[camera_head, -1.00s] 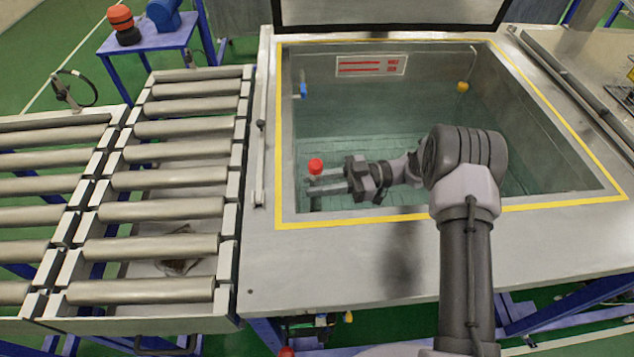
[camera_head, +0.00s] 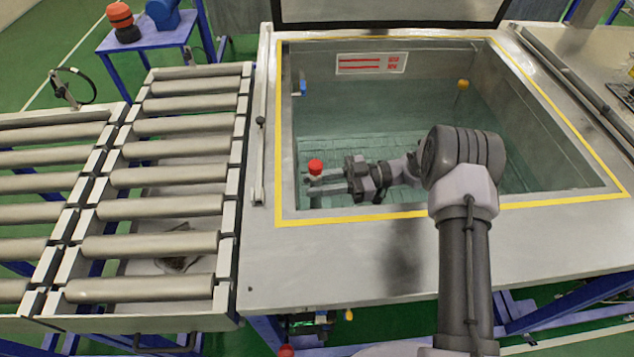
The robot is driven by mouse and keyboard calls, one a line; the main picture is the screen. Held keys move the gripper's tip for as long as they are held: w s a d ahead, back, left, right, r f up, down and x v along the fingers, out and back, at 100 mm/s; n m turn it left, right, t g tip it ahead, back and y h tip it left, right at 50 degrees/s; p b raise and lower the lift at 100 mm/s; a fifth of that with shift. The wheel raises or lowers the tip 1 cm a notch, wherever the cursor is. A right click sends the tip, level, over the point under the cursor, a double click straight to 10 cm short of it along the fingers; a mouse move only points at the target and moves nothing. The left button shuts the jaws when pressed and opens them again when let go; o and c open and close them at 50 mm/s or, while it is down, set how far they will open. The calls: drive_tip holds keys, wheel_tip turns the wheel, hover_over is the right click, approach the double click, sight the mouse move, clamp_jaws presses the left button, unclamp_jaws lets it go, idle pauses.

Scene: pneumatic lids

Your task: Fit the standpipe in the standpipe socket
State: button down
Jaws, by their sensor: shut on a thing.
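The standpipe shows as a red cap (camera_head: 315,167) above my fingers, low at the left inside the sunken tank; little of its pipe can be made out. My gripper (camera_head: 316,182) reaches in from the right with its fingers pointing left. It is shut on the standpipe just below the cap, which looks upright. The standpipe socket cannot be made out. I cannot tell whether the pipe's lower end is touching the tank floor.
The tank has a yellow-lined rim (camera_head: 277,130) and a tiled floor. A yellow float (camera_head: 463,84) hangs at the back right and a blue fitting (camera_head: 302,88) is on the left wall. A roller conveyor (camera_head: 160,178) stands left. The raised lid (camera_head: 390,10) is behind.

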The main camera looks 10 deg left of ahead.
drive_tip(key=shift+f+b, duration=1.1)
drive_tip(key=shift+f, duration=0.6)
drive_tip(key=c, duration=1.1)
unclamp_jaws()
drive_tip(key=shift+d, duration=0.1)
drive_tip(key=p+v, duration=0.2)
drive_tip(key=v, duration=1)
